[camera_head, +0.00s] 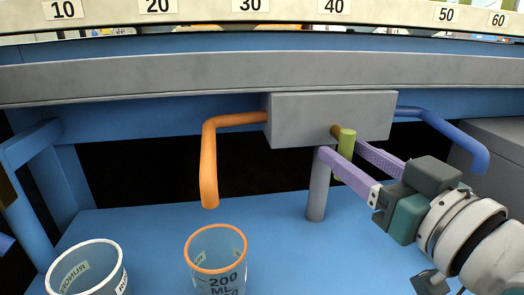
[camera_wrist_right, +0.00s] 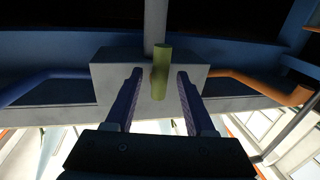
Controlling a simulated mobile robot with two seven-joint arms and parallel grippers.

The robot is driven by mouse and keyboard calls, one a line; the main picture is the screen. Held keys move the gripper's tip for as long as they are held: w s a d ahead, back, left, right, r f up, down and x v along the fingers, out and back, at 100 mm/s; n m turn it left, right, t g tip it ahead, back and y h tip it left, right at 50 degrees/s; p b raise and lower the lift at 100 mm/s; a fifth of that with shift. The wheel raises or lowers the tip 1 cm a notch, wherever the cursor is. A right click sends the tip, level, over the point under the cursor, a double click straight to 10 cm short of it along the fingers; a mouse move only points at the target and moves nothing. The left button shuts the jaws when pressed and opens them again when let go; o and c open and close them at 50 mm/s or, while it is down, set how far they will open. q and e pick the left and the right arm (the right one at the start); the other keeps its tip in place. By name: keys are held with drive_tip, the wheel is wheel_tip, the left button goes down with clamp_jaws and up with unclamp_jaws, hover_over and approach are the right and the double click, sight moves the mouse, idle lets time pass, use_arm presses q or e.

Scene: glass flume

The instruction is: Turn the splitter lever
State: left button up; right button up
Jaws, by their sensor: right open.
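The splitter lever (camera_head: 346,143) is a short yellow-green bar on a brown pivot (camera_head: 336,130) at the front of a grey splitter box (camera_head: 300,112). It stands close to upright in the head view. My right gripper (camera_head: 342,151) is open, with its purple fingers on either side of the lever. In the right wrist view the lever (camera_wrist_right: 160,72) sits between the two fingers (camera_wrist_right: 158,90), with a visible gap on each side. The fingers hide part of the lever's lower end in the head view. My left gripper is not in view.
An orange spout (camera_head: 209,165) bends down left of the box, above an orange-rimmed cup (camera_head: 215,272). A blue spout (camera_head: 455,140) runs right, behind my right wrist. A white-rimmed cup (camera_head: 92,277) stands front left. A grey post (camera_head: 318,190) stands beneath the box.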

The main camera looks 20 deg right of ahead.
clamp_jaws()
idle(0.5)
